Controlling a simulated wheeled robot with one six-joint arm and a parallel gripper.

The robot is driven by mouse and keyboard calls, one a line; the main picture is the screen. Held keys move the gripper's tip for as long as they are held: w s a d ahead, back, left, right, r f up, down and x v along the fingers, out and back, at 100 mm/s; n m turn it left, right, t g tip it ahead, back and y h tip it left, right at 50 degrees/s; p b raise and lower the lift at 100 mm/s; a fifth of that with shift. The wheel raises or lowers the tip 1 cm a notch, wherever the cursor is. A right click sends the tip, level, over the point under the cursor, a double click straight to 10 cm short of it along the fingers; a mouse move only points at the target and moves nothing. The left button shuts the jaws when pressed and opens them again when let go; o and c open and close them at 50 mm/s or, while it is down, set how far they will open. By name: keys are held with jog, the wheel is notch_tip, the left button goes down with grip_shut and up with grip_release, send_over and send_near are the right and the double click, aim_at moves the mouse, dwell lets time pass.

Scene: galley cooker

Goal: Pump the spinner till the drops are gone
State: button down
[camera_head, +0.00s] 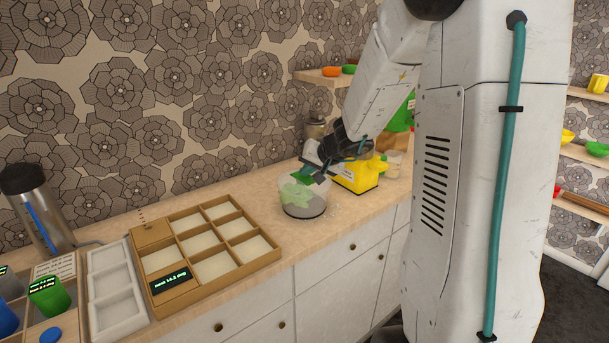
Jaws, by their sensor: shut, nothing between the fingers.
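The spinner (304,208) is a clear round bowl with a dark base, standing on the counter near the middle of the view. Pale green leaves show through its wall, and a darker green part is at its top. Drops cannot be made out at this size. My gripper (318,174) reaches down from the upper right to the top right of the spinner. Its fingers are shut with nothing between them. Whether they touch the spinner's top cannot be told, and the gripper hides part of that top.
A yellow box-like appliance (357,180) stands close right of the spinner. A wooden compartment tray (222,258) lies to its left, with a white tray (115,290) beyond. A metal flask (38,212) stands at far left. Bare counter lies in front of the spinner.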

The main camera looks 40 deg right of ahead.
aim_at(307, 178)
jog(key=shift+r, duration=0.95)
jog(key=shift+r, duration=2.55)
